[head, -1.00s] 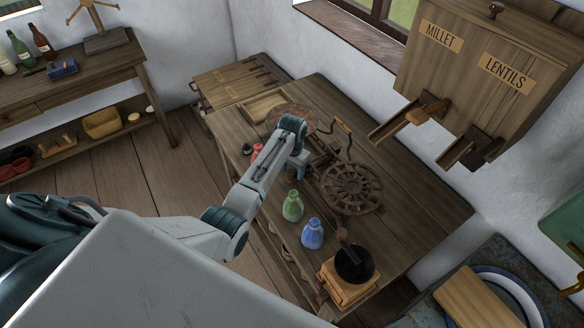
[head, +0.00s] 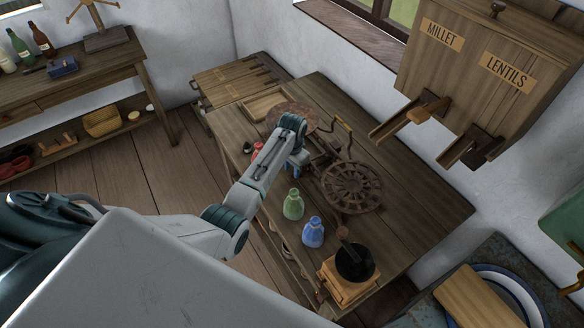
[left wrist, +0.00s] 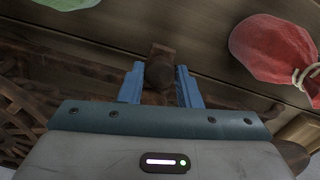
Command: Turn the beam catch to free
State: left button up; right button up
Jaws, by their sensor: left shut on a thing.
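A rusty brown metal device, apparently a scale, stands on the wooden table, with a round plate (head: 290,116) and a spoked, patterned disc (head: 351,187). My left gripper (head: 297,163) is low over the table beside this device, between the plate and the disc. In the left wrist view, the blue fingers of my left gripper (left wrist: 160,82) are shut on a small brown knob-like piece (left wrist: 161,66), which looks like the beam catch. Its lower part is hidden by the gripper, and I cannot tell its turned position. My right gripper is not in view.
A red bag (left wrist: 268,50) lies close to the left gripper. A lever (head: 343,126) rises behind. The table's right side (head: 425,207) is clear.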

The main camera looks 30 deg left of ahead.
aim_at(292, 170)
pick_arm(q)
jog(key=m, duration=0.4)
jog(key=shift+m, duration=1.5)
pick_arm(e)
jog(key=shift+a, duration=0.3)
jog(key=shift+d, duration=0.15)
pick_arm(q)
jog(key=o, duration=1)
jog(key=shift+c, duration=0.2)
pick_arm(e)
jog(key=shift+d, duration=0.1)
pick_arm(q)
notch_tip(292, 170, up, 11)
jog(key=b, duration=0.3)
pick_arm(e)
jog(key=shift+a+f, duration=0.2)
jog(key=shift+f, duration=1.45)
